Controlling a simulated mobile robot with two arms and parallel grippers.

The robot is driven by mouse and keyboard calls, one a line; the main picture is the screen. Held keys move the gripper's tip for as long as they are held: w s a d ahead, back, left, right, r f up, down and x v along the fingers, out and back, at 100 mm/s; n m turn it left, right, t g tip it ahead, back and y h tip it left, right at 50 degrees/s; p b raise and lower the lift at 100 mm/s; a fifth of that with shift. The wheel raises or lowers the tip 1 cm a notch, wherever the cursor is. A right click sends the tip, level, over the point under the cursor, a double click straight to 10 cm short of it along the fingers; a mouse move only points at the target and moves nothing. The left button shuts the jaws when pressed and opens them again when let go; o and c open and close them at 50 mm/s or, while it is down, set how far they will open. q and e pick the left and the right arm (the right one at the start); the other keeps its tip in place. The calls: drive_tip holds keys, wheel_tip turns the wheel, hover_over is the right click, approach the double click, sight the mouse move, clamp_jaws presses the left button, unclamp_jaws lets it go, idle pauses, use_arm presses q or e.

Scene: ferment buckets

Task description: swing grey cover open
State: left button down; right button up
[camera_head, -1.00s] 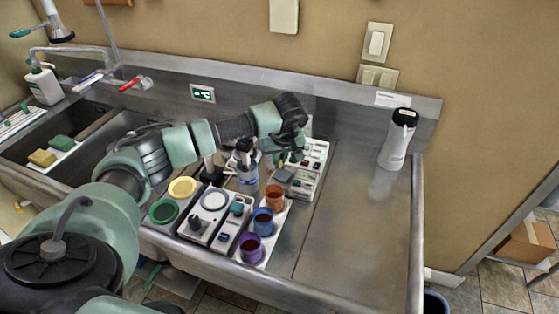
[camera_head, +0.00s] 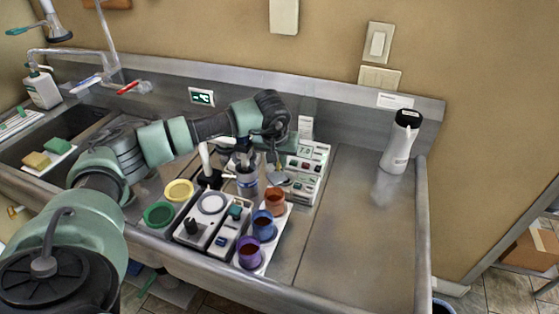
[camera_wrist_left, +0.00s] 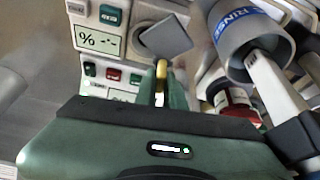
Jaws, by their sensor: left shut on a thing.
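The grey cover (camera_head: 277,178) is a small square plate on the front of a white instrument (camera_head: 306,170) with displays and coloured buttons. In the left wrist view the cover (camera_wrist_left: 166,37) sits tilted, partly over a round fitting (camera_wrist_left: 139,40) on the panel. My left gripper (camera_head: 276,158) is just above the cover in the head view. In the left wrist view its fingers (camera_wrist_left: 161,85) are closed around a small brass-coloured tab (camera_wrist_left: 161,69) at the cover's lower corner. My right gripper is not in view.
A rinse cup (camera_wrist_left: 247,35) with tools in it stands close beside the gripper. Orange (camera_head: 275,199), blue (camera_head: 264,226) and purple (camera_head: 250,252) cups stand in front. A white bottle (camera_head: 401,141) stands at right; the steel counter (camera_head: 355,225) before it is clear.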

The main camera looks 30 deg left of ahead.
sight(277, 176)
use_arm(q)
drive_tip(key=c, duration=1.5)
unclamp_jaws()
drive_tip(key=shift+r, duration=0.1)
drive_tip(key=b+v, duration=0.2)
drive_tip(key=v, duration=0.5)
drive_tip(key=shift+r, duration=0.3)
drive_tip(key=shift+s, duration=0.1)
